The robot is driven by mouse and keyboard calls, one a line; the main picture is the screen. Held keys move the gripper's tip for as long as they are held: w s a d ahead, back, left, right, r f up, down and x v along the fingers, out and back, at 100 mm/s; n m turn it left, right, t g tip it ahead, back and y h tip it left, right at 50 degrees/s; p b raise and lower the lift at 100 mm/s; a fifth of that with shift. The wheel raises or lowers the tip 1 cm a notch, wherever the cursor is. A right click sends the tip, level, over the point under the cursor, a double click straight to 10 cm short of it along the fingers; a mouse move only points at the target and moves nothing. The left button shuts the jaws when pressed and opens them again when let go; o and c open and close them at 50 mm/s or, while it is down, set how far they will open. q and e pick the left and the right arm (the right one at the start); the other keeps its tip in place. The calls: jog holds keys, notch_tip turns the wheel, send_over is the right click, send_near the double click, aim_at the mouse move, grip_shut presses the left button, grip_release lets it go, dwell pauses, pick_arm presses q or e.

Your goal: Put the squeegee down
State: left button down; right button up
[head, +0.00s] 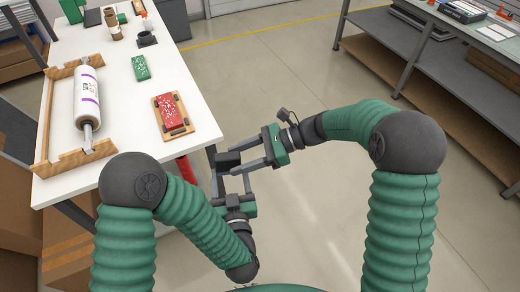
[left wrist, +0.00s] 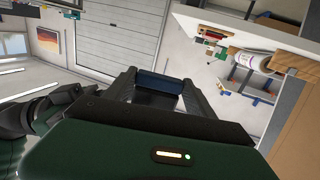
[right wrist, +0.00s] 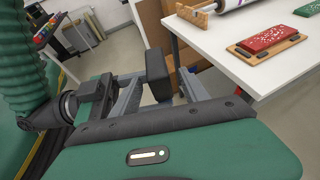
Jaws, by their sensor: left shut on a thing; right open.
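A small dark block, seemingly the squeegee (head: 228,159), is held in the air off the table's near right corner. My left gripper (head: 232,176) points away from me and is shut on it. In the left wrist view, the squeegee shows as a dark blue bar (left wrist: 160,83) between the fingertips. My right gripper (head: 247,158) comes from the right, open, with its fingertips close beside the squeegee. In the right wrist view the dark block (right wrist: 158,75) stands near the right fingers; whether they touch it is unclear.
The white table (head: 125,105) carries a white roll on a wooden cradle (head: 85,100), a red block on a wooden board (head: 172,115) and a green block (head: 140,67). Its surface beside the red block has free room. A grey shelf bench (head: 440,60) stands at the right.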

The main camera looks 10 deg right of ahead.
jog(key=shift+x, duration=1.5)
pick_arm(q)
jog(key=shift+d, duration=0.15)
pick_arm(e)
jog(key=shift+f, duration=0.1)
jog(key=shift+d, duration=0.1)
grip_shut()
pick_arm(q)
jog(key=shift+c, duration=1.2)
grip_release()
